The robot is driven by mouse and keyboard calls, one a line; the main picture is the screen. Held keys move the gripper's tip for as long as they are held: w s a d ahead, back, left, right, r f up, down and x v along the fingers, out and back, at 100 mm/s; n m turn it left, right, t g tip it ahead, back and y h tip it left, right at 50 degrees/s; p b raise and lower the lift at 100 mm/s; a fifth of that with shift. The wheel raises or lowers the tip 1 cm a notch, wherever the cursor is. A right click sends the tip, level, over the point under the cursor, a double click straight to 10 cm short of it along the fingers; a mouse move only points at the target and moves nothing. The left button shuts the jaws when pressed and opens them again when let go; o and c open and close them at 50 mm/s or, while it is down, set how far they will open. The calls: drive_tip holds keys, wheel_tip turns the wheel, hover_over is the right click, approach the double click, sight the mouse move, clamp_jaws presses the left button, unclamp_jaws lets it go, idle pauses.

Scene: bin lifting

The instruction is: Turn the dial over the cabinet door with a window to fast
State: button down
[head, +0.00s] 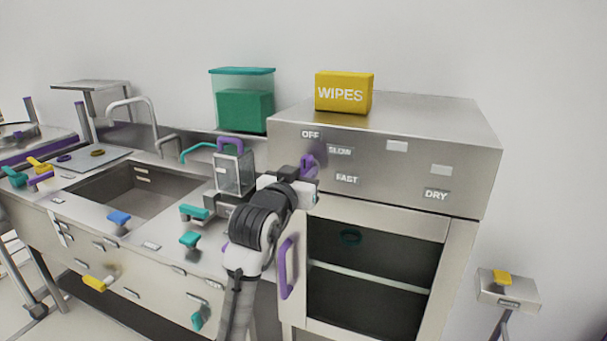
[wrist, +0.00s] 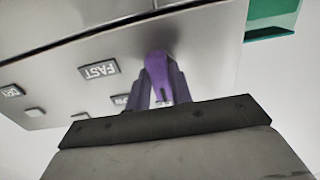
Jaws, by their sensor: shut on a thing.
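The purple dial (head: 307,162) sits on the grey metal front panel above the cabinet door with a window (head: 370,307). My gripper (head: 310,183) is at the dial, and its body hides part of it. In the wrist view, the fingers are shut on the purple dial (wrist: 157,68), one on each side. The FAST label (head: 347,179) is right of the dial and below the SLOW label (head: 340,150). The OFF label (head: 310,134) is above the dial. The FAST label also shows upside down in the wrist view (wrist: 100,70). I cannot tell which label the dial points at.
A purple door handle (head: 286,268) stands out below my gripper. The DRY label (head: 436,195) is farther right. A yellow WIPES box (head: 343,93) and a teal-lidded bin (head: 242,100) stand above and behind. A sink (head: 135,190) is at left.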

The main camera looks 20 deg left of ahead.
drive_tip(key=shift+f+b, duration=0.1)
drive_tip(key=shift+b, duration=0.3)
drive_tip(key=m+b, duration=1.4)
drive_tip(key=m, duration=0.5)
drive_tip(key=shift+m, duration=0.4)
idle(0.3)
drive_tip(key=c, duration=1.2)
unclamp_jaws()
drive_tip(key=shift+c, duration=0.2)
drive_tip(key=shift+s, duration=0.1)
